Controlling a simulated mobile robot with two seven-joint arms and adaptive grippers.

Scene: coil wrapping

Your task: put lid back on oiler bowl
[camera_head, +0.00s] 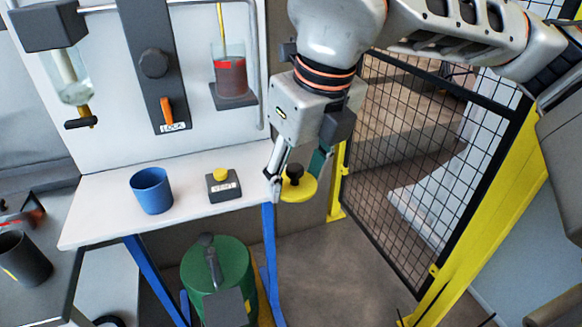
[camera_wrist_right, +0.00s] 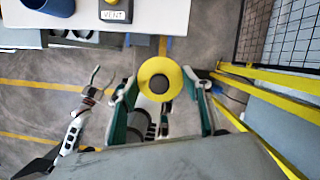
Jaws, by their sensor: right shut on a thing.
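My right gripper (camera_head: 294,172) is shut on a round yellow lid (camera_head: 299,189) with a black knob, held just off the right end of the white table. In the right wrist view the lid (camera_wrist_right: 160,79) sits between the fingertips. No part is plainly labelled as the oiler bowl. A glass container with red liquid (camera_head: 231,77) stands on a dark bracket on the white panel. A clear glass bowl (camera_head: 74,86) hangs under a dark block at upper left. What looks like my left gripper (camera_wrist_right: 96,82) shows small at the left of the right wrist view.
On the white table (camera_head: 105,205) stand a blue cup (camera_head: 152,190) and a VENT button box (camera_head: 223,187). A green drum (camera_head: 218,277) is below. A dark cup (camera_head: 24,258) stands at lower left. A mesh fence (camera_head: 430,150) with yellow posts is at right.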

